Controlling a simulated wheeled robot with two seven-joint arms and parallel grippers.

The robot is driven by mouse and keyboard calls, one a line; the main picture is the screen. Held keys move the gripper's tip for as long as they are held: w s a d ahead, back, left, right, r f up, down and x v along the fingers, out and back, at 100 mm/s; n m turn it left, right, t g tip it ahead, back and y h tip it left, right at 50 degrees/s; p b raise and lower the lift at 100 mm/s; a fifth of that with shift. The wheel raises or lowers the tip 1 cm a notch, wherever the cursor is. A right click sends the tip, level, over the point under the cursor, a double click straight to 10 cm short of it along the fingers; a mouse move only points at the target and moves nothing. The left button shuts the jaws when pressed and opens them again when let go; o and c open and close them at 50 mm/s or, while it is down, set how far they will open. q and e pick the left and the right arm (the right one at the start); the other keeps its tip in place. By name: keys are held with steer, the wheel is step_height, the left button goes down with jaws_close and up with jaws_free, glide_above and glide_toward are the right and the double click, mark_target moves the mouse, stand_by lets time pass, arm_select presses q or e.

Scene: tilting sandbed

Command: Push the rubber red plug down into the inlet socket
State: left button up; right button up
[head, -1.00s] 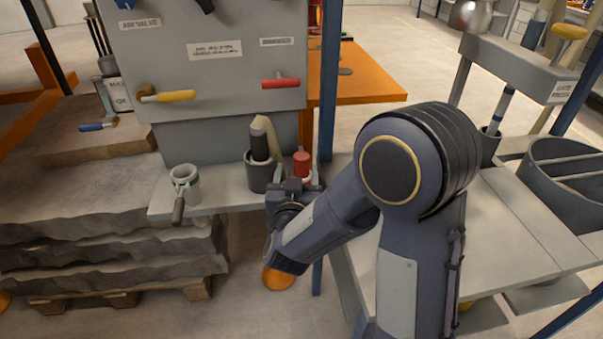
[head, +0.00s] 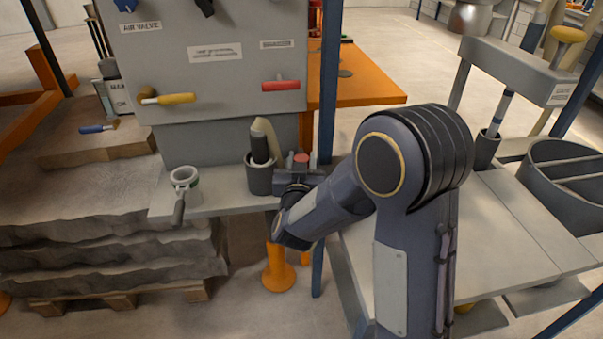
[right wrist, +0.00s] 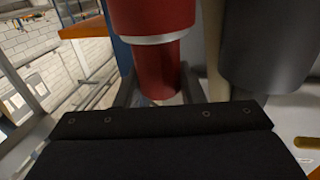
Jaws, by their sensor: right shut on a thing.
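The red plug (head: 301,158) is at the right end of the grey shelf, where only its top shows in the head view. In the right wrist view the red plug (right wrist: 152,55) is large, with a pale band around it and a narrower red part below. My right gripper (head: 302,166) is shut on the plug, with a finger on each side of it; the gripper also shows in the right wrist view (right wrist: 157,88). I cannot make out the inlet socket, and the plug's lower end is hidden. My left gripper is not in view.
A dark cup (head: 259,180) holding a dark-handled tool stands close left of the plug. A white-rimmed mug-like holder (head: 185,180) is farther left on the shelf (head: 222,202). A blue post (head: 328,95) rises just right of the gripper. The grey panel (head: 225,85) stands behind.

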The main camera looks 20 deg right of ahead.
steer(key=shift+c, duration=0.7)
steer(key=shift+r, duration=0.1)
